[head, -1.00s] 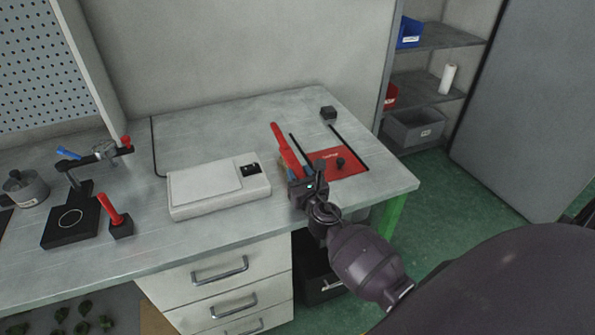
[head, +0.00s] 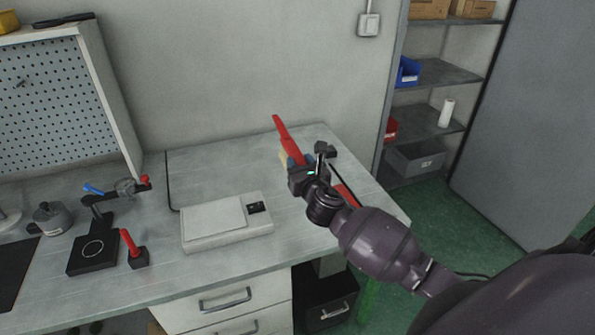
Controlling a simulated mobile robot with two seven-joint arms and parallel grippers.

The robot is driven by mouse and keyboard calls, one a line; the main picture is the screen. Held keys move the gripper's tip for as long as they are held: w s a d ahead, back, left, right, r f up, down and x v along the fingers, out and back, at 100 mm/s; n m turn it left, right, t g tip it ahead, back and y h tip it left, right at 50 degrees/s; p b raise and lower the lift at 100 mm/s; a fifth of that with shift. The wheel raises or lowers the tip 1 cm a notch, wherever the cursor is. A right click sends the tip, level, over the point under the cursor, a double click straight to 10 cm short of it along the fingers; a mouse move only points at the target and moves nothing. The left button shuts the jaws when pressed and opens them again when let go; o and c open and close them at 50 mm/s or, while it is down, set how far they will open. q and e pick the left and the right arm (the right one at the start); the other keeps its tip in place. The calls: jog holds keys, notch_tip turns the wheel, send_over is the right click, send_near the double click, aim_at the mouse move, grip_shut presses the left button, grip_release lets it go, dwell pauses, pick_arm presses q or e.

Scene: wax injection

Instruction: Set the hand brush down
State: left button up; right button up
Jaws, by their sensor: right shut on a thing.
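The hand brush (head: 287,138) has a long red handle pointing up and left, with pale bristles low on its left side. My right gripper (head: 306,168) is shut on it, over the right part of the workbench. Whether the brush touches the bench top cannot be told. My left gripper is not in view.
A white flat device (head: 212,230) lies left of the brush on the workbench (head: 215,175). A black stand (head: 92,254), a red-handled tool in a black block (head: 139,258) and a grey pot (head: 50,218) are further left. The back middle of the bench is clear.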

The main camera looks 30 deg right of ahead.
jog(key=shift+r, duration=0.6)
jog(key=s+a+n+y, duration=0.1)
jog(key=s+a+y, duration=0.1)
jog(key=s+a, duration=0.4)
jog(key=s+a+n+y, duration=0.2)
jog(key=s+a, duration=0.4)
jog(key=a, duration=0.4)
jog(key=shift+a+t+y, duration=0.3)
jog(key=shift+s+a, duration=0.1)
